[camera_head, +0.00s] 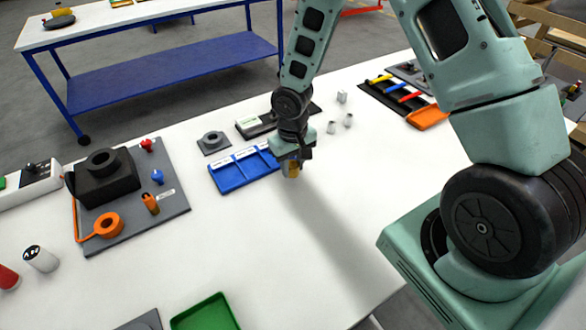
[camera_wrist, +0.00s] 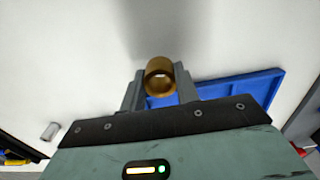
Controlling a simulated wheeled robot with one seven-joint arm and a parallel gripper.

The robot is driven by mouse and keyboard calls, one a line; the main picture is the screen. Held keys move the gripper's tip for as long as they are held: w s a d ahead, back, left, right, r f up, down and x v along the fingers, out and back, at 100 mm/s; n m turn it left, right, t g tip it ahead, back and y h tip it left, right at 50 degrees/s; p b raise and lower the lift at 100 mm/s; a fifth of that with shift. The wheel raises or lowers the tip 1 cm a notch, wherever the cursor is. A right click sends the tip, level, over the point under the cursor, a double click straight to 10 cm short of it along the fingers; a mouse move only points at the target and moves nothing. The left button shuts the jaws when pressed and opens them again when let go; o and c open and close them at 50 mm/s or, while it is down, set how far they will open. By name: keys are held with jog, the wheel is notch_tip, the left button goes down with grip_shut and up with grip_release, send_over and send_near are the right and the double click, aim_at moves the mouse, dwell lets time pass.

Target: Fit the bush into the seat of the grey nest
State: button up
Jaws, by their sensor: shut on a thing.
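My gripper (camera_head: 291,160) is above the white table, beside the right end of the blue tray. It is shut on the bush (camera_head: 291,169), a short brass-coloured ring, and holds it clear of the table. In the wrist view the bush (camera_wrist: 160,78) sits between the two grey fingers of my gripper (camera_wrist: 160,90), its round opening facing the camera. A small grey block with a raised round seat, which looks like the grey nest (camera_head: 213,142), stands on the table behind and left of the blue tray. It is empty as far as I can tell, and it is not in the wrist view.
The blue tray (camera_head: 230,180) lies just left of my gripper. A grey board (camera_head: 135,225) with a black block (camera_head: 103,180) and coloured pegs is further left. Small grey cylinders (camera_head: 332,128) stand behind right. A green tray (camera_head: 205,315) is at the front; the table's middle is clear.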

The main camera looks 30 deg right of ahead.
jog(key=shift+f, duration=1.15)
jog(key=shift+f, duration=0.1)
jog(key=o, duration=1)
jog(key=shift+o, duration=0.2)
